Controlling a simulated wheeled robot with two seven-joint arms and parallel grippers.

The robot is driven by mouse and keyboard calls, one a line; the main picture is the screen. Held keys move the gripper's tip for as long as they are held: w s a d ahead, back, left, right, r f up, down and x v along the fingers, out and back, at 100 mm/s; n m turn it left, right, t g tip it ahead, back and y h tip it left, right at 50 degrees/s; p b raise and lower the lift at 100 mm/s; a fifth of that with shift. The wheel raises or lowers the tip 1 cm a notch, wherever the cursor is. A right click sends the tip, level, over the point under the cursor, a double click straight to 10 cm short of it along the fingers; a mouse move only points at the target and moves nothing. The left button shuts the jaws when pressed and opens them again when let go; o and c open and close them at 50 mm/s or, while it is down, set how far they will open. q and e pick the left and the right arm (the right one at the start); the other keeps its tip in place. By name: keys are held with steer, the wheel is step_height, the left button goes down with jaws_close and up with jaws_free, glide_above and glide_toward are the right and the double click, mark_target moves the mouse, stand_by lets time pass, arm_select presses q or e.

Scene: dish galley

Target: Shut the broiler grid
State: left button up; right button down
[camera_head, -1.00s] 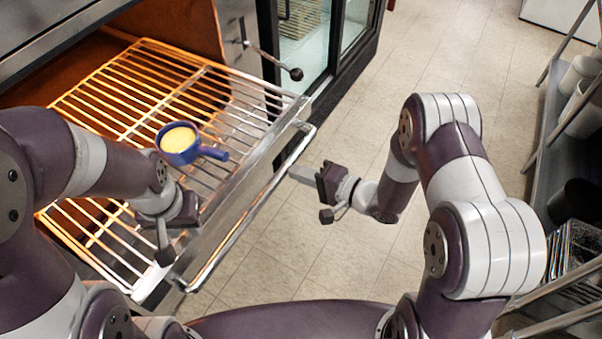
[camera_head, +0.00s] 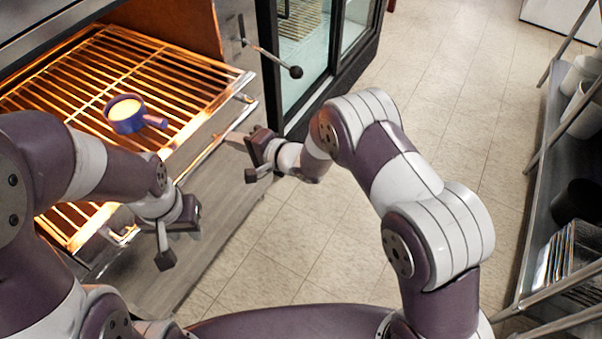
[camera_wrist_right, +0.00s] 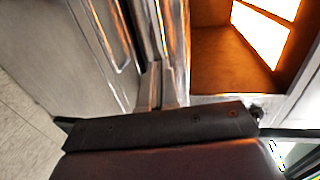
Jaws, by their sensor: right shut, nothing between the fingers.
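A blue pan (camera_head: 125,114) with yellow contents rests on the bars. My right gripper (camera_head: 240,140) is shut and empty, its fingertips at the right part of the grid's front. In the right wrist view the closed fingers (camera_wrist_right: 160,85) meet the metal front; exact contact is unclear.
A lever with a black ball knob (camera_head: 296,72) sticks out from the broiler's right side. A glass-doored cabinet (camera_head: 325,45) stands beyond it. A metal shelf (camera_head: 545,190) with dishes is at the right. The tiled floor between is clear.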

mark_target(206, 124)
steer(key=b+x, duration=0.1)
steer(key=x, duration=0.3)
steer(key=r+x, duration=0.1)
steer(key=x, duration=0.3)
steer(key=r+b+x, duration=0.1)
steer(key=x, duration=0.3)
steer(key=shift+w+b, duration=0.15)
steer(key=shift+b, duration=0.2)
steer(key=shift+r, duration=0.35)
steer(key=shift+a+r, duration=0.1)
